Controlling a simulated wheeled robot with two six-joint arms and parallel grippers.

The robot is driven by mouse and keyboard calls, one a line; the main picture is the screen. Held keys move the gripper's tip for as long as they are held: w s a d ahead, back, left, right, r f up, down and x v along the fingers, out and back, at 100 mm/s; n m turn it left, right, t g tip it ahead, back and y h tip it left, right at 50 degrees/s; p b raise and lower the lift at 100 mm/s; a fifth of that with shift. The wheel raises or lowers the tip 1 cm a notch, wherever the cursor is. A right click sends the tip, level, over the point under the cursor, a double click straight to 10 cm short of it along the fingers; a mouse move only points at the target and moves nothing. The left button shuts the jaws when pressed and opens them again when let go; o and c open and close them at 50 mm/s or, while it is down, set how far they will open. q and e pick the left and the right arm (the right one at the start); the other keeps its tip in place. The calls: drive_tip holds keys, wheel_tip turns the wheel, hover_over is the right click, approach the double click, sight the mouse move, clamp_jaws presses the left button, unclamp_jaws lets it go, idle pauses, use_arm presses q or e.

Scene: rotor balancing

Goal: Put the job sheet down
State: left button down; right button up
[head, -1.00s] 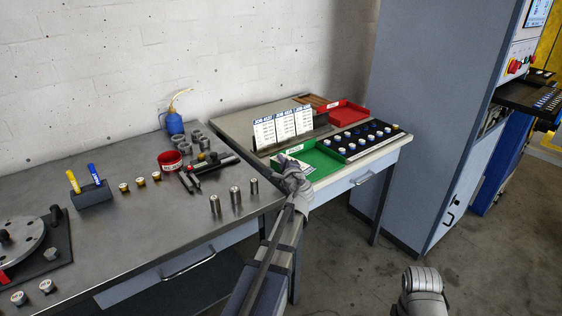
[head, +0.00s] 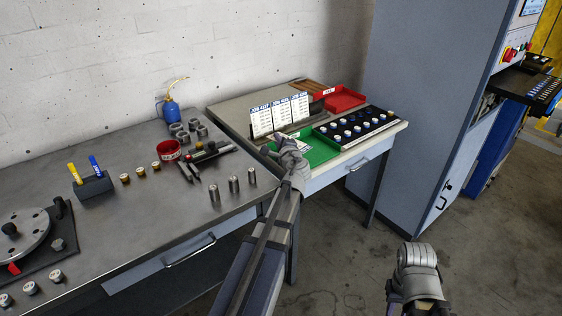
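My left gripper (head: 284,146) reaches over the left front part of the green tray (head: 320,154) on the far bench. A small white piece of a job sheet (head: 302,146) shows right beside its fingers, over the tray. The wrist hides most of the fingers, so I cannot tell whether they grip the sheet or whether it rests on the tray floor. Several other job sheets (head: 281,114) stand upright in a dark rack behind the tray. My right gripper (head: 416,296) is low at the bottom right, away from the benches, its fingers unclear.
A black tray of pale-topped parts (head: 356,129) lies right of the green tray, with a red tray (head: 343,99) behind. The grey bench (head: 130,220) at left carries metal cylinders (head: 234,184), a red tub (head: 168,150), a blue oil can (head: 172,110) and a marker block (head: 93,187).

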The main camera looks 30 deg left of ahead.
use_arm(q)
wheel_tip(320, 180, down, 8)
drive_tip(key=b, duration=0.7)
drive_tip(key=shift+f, duration=0.2)
drive_tip(key=shift+f+b, duration=0.1)
drive_tip(key=shift+b, duration=0.2)
drive_tip(key=shift+f, duration=0.15)
drive_tip(key=c, duration=1.1)
unclamp_jaws()
drive_tip(key=v, duration=0.8)
drive_tip(key=shift+w+d+p, duration=0.2)
drive_tip(key=shift+w+p, duration=0.1)
drive_tip(key=shift+p, duration=0.1)
